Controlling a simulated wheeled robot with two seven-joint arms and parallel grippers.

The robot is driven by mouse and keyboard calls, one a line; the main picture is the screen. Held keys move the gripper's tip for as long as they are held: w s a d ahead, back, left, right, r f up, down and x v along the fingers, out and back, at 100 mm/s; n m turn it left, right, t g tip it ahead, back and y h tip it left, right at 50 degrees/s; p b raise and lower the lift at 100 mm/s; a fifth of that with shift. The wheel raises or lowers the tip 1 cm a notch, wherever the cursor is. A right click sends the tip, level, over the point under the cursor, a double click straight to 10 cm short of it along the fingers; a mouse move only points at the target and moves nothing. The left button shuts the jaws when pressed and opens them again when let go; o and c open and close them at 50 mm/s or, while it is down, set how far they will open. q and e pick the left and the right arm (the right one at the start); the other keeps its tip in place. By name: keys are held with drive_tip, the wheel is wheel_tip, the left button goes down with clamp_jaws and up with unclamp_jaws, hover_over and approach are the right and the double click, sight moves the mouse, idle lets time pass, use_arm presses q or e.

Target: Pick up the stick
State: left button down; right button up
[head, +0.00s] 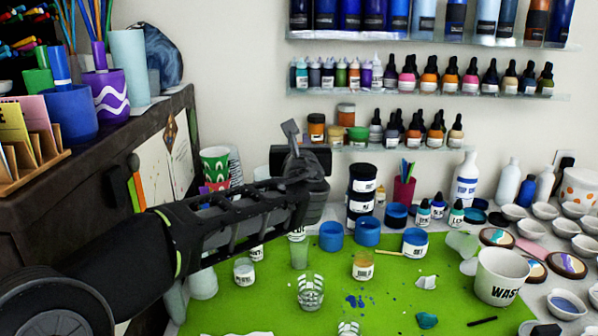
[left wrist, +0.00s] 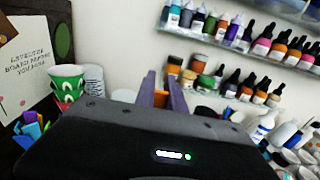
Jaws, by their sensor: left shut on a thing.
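A thin tan stick (head: 389,253) lies on the green mat (head: 225,313), between a small cup with amber contents (head: 363,267) and a blue-lidded jar (head: 414,242). My left gripper (head: 291,130) is raised above the mat's back edge, its fingers pointing up and away from that stick. In the left wrist view, its two purple-grey fingers (left wrist: 162,92) stand with a narrow gap, and orange shows between them. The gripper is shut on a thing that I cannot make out. My right gripper is not in view.
Clear cups (head: 311,291), blue jars and a white WASTE cup (head: 501,276) stand on or beside the mat. A dark thin rod (head: 482,321) lies at the front. Bottle shelves (head: 430,94) line the wall; a dark cabinet (head: 70,190) stands left.

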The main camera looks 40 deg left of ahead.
use_arm(q)
wheel_tip(320, 180, up, 12)
drive_tip(key=p, duration=0.2)
drive_tip(key=shift+p, duration=0.4)
drive_tip(key=shift+a, duration=0.1)
